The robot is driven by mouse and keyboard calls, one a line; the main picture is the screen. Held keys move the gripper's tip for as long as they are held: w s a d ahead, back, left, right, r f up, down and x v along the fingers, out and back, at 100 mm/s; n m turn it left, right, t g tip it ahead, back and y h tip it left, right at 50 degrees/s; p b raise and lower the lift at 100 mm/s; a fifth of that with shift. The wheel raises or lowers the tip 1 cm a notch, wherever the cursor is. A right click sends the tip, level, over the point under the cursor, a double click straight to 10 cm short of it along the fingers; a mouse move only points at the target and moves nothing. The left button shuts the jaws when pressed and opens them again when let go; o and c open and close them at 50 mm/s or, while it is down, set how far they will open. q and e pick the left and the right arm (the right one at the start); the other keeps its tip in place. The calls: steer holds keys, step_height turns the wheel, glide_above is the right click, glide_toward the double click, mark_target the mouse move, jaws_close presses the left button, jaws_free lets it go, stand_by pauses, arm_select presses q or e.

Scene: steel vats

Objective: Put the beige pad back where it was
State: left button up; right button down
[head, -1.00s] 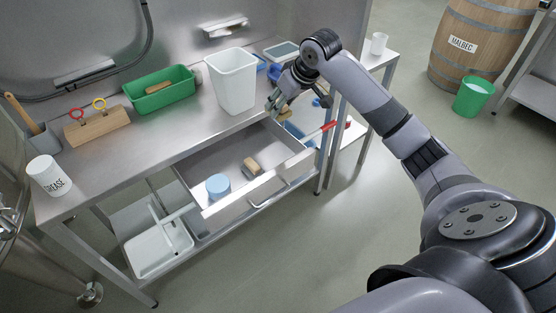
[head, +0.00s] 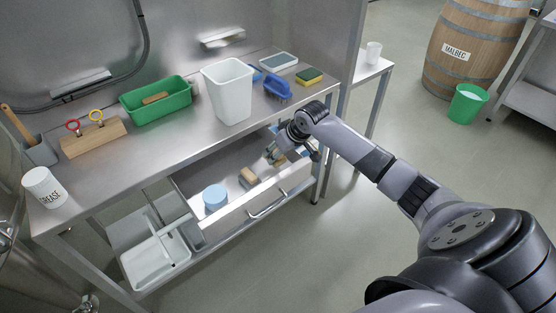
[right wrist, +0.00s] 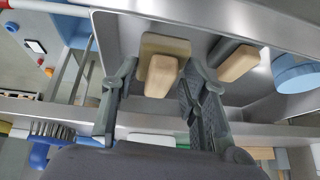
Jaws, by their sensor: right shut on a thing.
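My right gripper (head: 277,155) is down in the right part of the open drawer (head: 232,215). In the right wrist view, the gripper (right wrist: 160,85) is shut on the beige pad (right wrist: 160,72), a small block with a tan front and a darker khaki part behind it. I cannot tell whether the pad touches the drawer floor. A second tan block (head: 248,175) lies in the drawer to the left, apart from the gripper; it also shows in the right wrist view (right wrist: 238,62). My left gripper is not in view.
A blue round thing (head: 214,195) lies in the drawer's left part. On the steel table (head: 150,130) stand a white bin (head: 228,90), a green tray (head: 157,103), a blue brush (head: 278,88) and a yellow-green sponge (head: 309,76). The drawer's floor between the blocks is narrow.

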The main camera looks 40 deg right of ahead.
mark_target(281, 157)
step_height(281, 157, down, 4)
steer(key=shift+r, duration=0.15)
steer(key=c, duration=1.2)
jaws_free()
steer(key=shift+s+r, duration=0.1)
steer(key=shift+r, duration=0.05)
steer(key=v, duration=1.1)
steer(key=shift+s+r, duration=0.25)
steer(key=shift+r, duration=0.05)
